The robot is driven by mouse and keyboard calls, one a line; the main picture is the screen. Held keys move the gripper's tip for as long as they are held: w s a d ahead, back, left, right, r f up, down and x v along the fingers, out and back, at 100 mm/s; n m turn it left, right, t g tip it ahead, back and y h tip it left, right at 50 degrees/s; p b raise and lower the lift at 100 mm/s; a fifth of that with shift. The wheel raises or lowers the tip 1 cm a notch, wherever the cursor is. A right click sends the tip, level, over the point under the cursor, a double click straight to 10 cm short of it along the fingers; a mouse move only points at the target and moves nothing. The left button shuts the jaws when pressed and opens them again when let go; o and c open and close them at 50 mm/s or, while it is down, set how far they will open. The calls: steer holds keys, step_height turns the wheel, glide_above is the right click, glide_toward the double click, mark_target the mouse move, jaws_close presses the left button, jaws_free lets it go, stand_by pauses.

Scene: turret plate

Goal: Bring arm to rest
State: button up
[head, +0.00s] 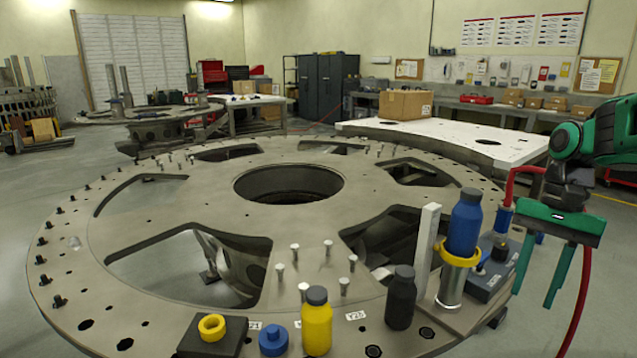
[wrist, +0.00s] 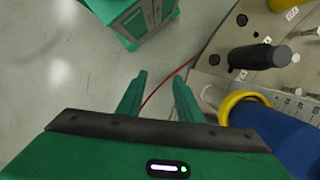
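My gripper (head: 533,298) hangs at the right of the head view, fingers pointing down, to the right of the turret plate (head: 130,240). Its two green fingers are apart with nothing between them. In the wrist view my gripper (wrist: 160,78) also shows a gap, with grey floor and a red cable behind it. A blue bottle (head: 464,222) with a dark cap stands upright in a yellow ring (head: 457,256) on a metal post, left of my gripper and apart from it. In the wrist view the blue bottle (wrist: 275,135) is at the lower right, partly hidden by my gripper's body.
A yellow bottle (head: 317,325), a black bottle (head: 400,300) and a blue stub (head: 273,340) stand on the plate's near edge. A blue-grey box (head: 487,280) and a tall light bar (head: 425,250) stand near the blue bottle. A green cabinet (wrist: 130,20) stands on open floor.

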steer(key=s+d+f+n+t+h, duration=0.1)
steer(key=s+f, duration=0.2)
steer(key=s, duration=0.5)
steer(key=s+d+f+n+t, duration=0.1)
steer(key=s+f, duration=0.3)
steer(key=s, duration=0.4)
steer(key=shift+s+n+h, duration=0.4)
steer(key=shift+w+f, duration=0.2)
steer(key=shift+w, duration=0.45)
